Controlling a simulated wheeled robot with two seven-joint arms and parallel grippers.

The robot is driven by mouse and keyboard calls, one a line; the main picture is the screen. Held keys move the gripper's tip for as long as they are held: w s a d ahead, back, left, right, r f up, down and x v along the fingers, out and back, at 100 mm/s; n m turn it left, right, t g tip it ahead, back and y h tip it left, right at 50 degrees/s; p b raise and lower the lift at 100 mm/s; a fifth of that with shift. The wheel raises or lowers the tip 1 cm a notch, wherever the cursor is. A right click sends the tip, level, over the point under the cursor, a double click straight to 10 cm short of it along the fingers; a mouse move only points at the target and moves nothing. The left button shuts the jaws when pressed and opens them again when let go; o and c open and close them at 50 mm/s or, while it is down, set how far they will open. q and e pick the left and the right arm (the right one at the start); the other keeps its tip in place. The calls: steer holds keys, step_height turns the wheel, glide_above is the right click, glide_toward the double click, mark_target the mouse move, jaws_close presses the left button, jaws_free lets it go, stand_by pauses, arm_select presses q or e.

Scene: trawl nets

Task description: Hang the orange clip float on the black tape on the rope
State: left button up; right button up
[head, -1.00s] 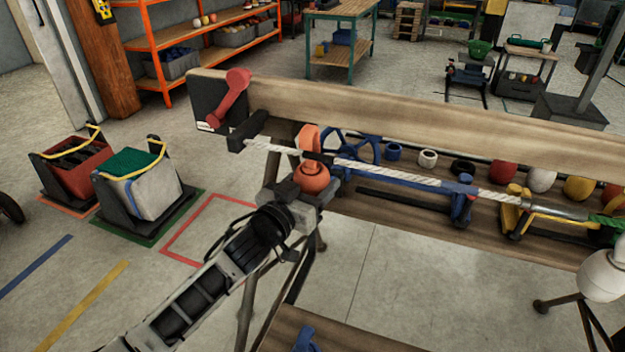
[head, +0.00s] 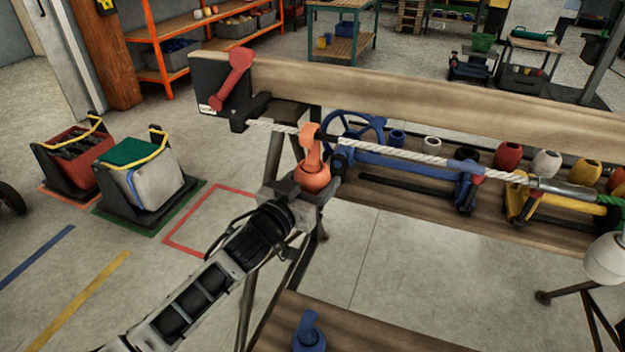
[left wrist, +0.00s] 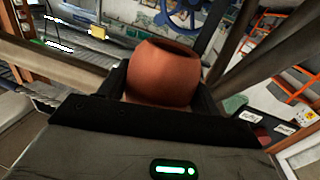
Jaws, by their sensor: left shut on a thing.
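The orange clip float (head: 313,176) is held upright in my left gripper (head: 313,187), with its hook pointing up. The hook top overlaps the white rope (head: 405,154) beside the black tape (head: 321,138). I cannot tell whether the hook goes around the rope or is only in front of it. The float's round body also fills the middle of the left wrist view (left wrist: 163,73), between the jaws; its hook is hidden there. My right gripper is not in view.
A wooden beam (head: 420,95) runs behind the rope. A red lever (head: 233,80) stands at the rope's left end. A blue clamp (head: 466,188) and yellow clamp (head: 522,203) are to the right. Several floats line the shelf behind. Two bins stand on the floor at left.

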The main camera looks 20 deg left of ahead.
arm_select(q)
steer(key=o, duration=1.4)
steer(key=shift+c, duration=0.2)
steer(key=b+v, duration=0.2)
steer(key=v, duration=1.4)
steer(key=s+a+f+n+g+y, duration=0.2)
steer(key=s+f+g+y, duration=0.25)
steer(key=f+g, duration=0.35)
steer(key=s+d+f+m+g, duration=0.25)
steer(key=s+f+g, duration=0.3)
steer(key=s, duration=0.55)
steer(key=w+d+f+t+h, duration=0.3)
steer(key=w+d+f+t, duration=0.3)
steer(key=shift+h, duration=0.25)
